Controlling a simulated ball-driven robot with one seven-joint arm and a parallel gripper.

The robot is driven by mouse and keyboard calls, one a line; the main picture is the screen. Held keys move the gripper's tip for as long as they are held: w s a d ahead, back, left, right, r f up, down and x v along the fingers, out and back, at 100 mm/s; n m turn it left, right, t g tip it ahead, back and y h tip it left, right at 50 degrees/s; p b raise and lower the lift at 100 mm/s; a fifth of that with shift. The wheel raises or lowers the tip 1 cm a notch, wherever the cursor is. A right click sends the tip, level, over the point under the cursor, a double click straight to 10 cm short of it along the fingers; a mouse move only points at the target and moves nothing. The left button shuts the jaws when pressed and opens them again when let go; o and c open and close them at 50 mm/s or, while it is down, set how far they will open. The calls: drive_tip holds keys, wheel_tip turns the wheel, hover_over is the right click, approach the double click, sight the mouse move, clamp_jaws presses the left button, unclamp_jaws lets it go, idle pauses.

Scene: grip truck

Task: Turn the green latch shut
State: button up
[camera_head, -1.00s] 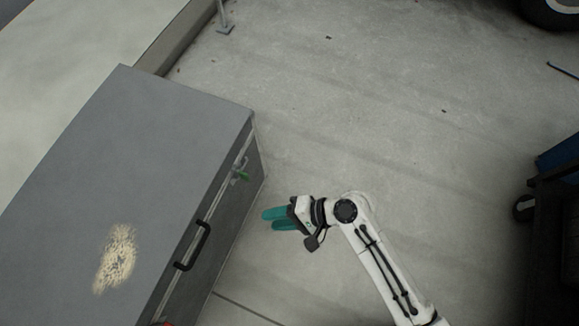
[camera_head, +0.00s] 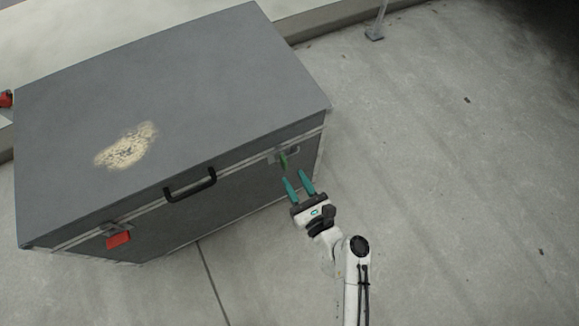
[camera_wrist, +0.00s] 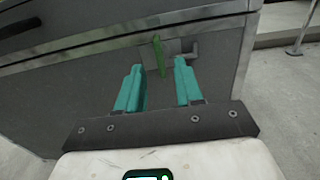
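The green latch (camera_head: 283,161) is on the front face of the grey case (camera_head: 222,183), near its right end and just below the lid seam. In the wrist view the green latch (camera_wrist: 159,56) looks like a thin upright tab on a metal plate. My gripper (camera_head: 298,179) has teal fingers and is open and empty, just in front of the latch. In the wrist view the fingertips of my gripper (camera_wrist: 157,66) appear on either side of the latch's lower end. I cannot tell whether they touch it.
A red latch (camera_head: 118,239) is at the left end of the case front. A black handle (camera_head: 190,185) sticks out between the two latches. A metal post (camera_head: 377,20) stands behind on the right. The concrete floor (camera_head: 450,190) right of the case is clear.

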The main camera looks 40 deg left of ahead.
sight(286, 166)
drive_tip(key=shift+b+x, duration=0.4)
drive_tip(key=shift+x, duration=2.2)
drive_tip(key=shift+c, duration=0.4)
clamp_jaws()
